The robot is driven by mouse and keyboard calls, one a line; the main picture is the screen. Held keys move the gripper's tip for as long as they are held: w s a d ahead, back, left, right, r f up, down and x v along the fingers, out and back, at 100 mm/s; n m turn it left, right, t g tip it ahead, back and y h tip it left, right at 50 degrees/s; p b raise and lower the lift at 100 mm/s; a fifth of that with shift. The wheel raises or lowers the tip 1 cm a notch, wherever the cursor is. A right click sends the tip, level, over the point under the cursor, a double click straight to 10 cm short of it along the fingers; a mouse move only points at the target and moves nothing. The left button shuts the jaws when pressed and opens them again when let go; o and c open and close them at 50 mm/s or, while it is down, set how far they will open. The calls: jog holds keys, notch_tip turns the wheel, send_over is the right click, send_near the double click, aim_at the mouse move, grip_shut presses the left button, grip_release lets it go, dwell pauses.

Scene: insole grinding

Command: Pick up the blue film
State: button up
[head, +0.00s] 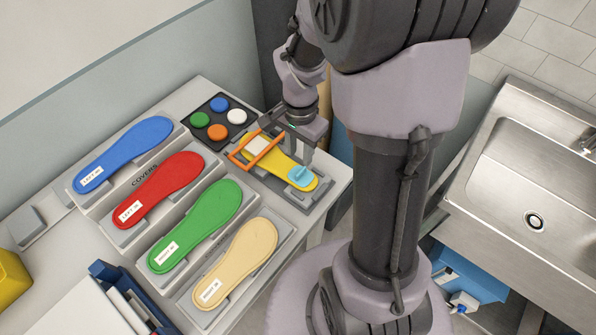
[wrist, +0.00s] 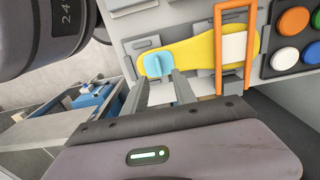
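The blue film (head: 300,177) is a small light-blue piece with a raised tab, on the rounded end of a yellow insole (head: 277,167). The wrist view also shows the film (wrist: 158,62) on the yellow insole (wrist: 202,48). My gripper (head: 301,155) is just above that end of the insole. In the wrist view my gripper (wrist: 161,80) has its two fingers apart, with nothing held between them. The film lies just beyond the fingertips; I cannot tell whether they touch it.
An orange frame (wrist: 219,52) spans the insole around a white patch. A black tray (head: 206,109) of coloured discs is close by. Blue (head: 130,150), red (head: 165,185), green (head: 205,220) and beige (head: 245,255) covers lie left. A sink (head: 540,165) stands right.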

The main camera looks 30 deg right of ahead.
aim_at(301, 171)
jog(key=shift+s+a+f, duration=0.1)
jog(key=shift+f, duration=0.8)
jog(key=f+b, duration=0.1)
jog(key=f, duration=0.2)
jog(key=f+b, duration=0.1)
jog(key=f, duration=0.1)
jog(key=shift+d+f, duration=0.2)
jog(key=shift+f, duration=0.2)
jog(key=shift+r, duration=0.1)
grip_shut()
